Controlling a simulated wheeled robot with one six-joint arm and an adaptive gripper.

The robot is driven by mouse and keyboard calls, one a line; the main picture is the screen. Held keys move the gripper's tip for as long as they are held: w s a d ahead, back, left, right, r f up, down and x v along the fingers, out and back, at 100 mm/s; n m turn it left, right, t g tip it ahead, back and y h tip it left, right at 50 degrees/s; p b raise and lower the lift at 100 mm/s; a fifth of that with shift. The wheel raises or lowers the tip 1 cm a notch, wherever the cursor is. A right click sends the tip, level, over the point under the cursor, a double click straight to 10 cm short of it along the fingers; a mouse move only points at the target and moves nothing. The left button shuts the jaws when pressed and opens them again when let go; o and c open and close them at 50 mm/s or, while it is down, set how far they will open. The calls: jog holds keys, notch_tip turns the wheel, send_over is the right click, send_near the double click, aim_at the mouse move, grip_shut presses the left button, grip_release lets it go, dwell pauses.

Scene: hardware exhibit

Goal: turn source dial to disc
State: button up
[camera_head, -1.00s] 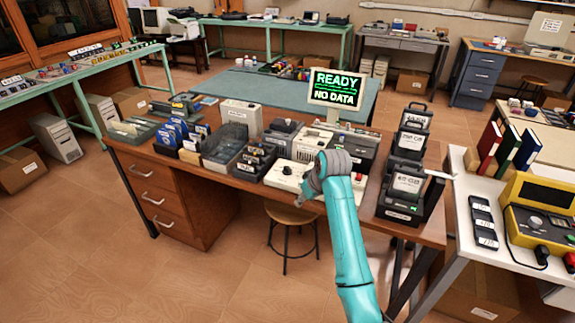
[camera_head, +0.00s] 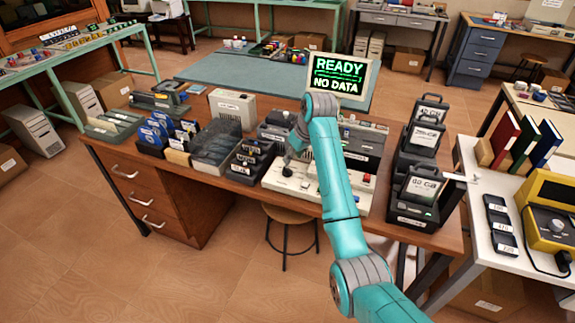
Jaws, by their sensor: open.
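A cream control panel (camera_head: 272,182) lies flat near the front edge of the wooden desk. A small dark knob (camera_head: 287,171), seemingly the source dial, stands on its left part; its setting is too small to read. My gripper (camera_head: 289,157) points down just above the knob, open, with its fingers small and partly merged with the dark shapes behind. I cannot tell whether they touch the knob. My teal arm covers the middle of the panel.
Racks of blue discs (camera_head: 158,131) and dark cartridges (camera_head: 250,157) stand left of the panel. Black labelled drive units (camera_head: 417,187) stand close on its right. A red button (camera_head: 367,181) is at the panel's right end. A stool (camera_head: 288,214) is under the desk.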

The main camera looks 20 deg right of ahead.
aim_at(288, 168)
jog(key=x, duration=0.7)
jog(key=shift+w+f, duration=0.1)
jog(key=shift+f, duration=0.2)
grip_shut()
